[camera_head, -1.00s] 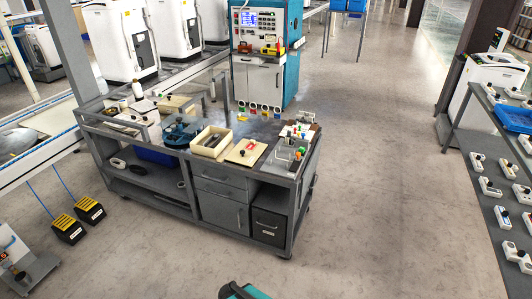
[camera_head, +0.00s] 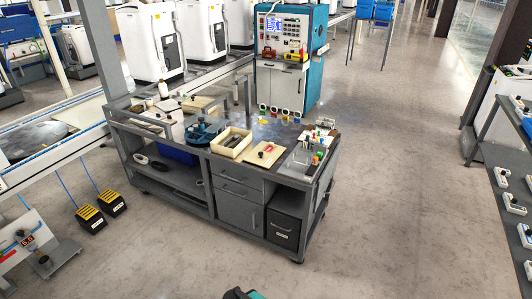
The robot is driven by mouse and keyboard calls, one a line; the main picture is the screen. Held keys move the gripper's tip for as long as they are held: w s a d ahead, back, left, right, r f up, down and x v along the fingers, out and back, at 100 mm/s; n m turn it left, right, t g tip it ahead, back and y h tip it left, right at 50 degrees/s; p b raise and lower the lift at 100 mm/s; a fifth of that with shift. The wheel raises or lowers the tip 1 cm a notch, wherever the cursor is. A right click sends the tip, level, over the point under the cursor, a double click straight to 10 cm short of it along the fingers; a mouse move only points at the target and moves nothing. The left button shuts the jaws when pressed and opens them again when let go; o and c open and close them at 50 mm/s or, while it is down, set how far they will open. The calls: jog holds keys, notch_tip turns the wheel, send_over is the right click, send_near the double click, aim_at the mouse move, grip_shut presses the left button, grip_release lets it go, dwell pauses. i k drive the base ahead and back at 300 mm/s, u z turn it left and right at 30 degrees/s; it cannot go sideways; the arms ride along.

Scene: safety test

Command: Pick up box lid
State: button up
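A flat cream lid (camera_head: 263,155) lies on top of the grey workbench (camera_head: 285,179). A small handle on it shows red. An open cream box (camera_head: 231,142) stands just left of the lid, with dark contents too small to make out. Another pale board (camera_head: 197,106) with a small dark knob lies farther back on the bench. My gripper's fingers do not show. Only a small black and teal part, probably of my arm, shows at the bottom edge, well in front of the bench and apart from the lid.
A blue round fixture (camera_head: 203,131) stands left of the box. A tray of small coloured items (camera_head: 311,151) lies at the bench's right end. Black-yellow pedals (camera_head: 91,218) stand on the floor at left. The floor in front and to the right is clear; another table (camera_head: 511,205) stands far right.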

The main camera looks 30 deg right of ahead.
aim_at(257, 156)
jog(key=i, duration=0.9)
jog(key=z, duration=0.15)
jog(key=k, duration=0.9)
jog(key=u, duration=0.15)
jog(key=i, duration=0.55)
